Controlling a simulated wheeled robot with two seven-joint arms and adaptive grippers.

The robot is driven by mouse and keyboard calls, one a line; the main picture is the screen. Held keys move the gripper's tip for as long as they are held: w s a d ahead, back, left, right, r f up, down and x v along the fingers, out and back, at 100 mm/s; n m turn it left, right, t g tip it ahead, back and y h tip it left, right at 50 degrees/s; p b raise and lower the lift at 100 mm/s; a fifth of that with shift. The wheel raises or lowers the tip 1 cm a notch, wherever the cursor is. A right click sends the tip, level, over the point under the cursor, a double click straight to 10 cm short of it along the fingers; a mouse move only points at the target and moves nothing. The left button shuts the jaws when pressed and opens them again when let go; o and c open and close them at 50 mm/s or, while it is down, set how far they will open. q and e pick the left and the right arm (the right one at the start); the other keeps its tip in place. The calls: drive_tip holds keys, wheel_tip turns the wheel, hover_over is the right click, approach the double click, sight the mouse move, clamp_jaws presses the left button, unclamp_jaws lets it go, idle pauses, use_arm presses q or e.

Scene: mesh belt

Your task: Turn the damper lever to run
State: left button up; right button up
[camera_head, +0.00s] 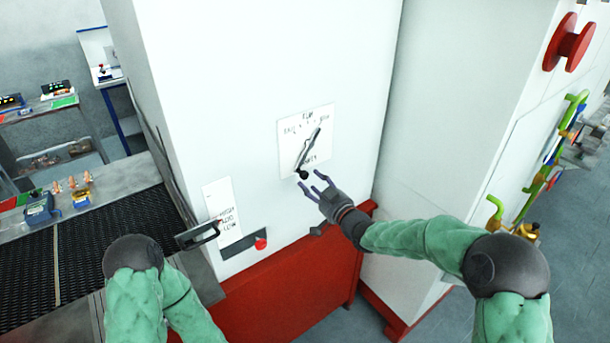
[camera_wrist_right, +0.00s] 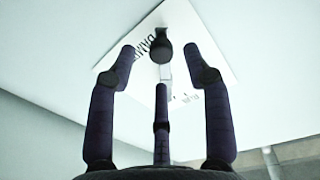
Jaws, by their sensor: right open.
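The damper lever (camera_head: 309,150) is a grey bar with a black knob, mounted on a white label plate (camera_head: 290,158) on the white cabinet's face. It slants, with the black knob at its lower left end. My right gripper (camera_head: 312,184) is open and empty, just below and right of the knob. In the right wrist view the knob (camera_wrist_right: 163,52) lies ahead, between the spread fingers (camera_wrist_right: 160,70), and no contact is evident. Lettering on the plate is partly covered and hard to read. My left arm enters at the lower left, but its gripper is not visible.
A dark handle (camera_head: 197,236) and a red button (camera_head: 260,243) are on the cabinet, left of my right gripper. A black mesh belt (camera_head: 90,255) runs at left. A red base (camera_head: 300,285) lies below.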

sight(306, 177)
drive_tip(key=shift+x, duration=2.35)
clamp_jaws()
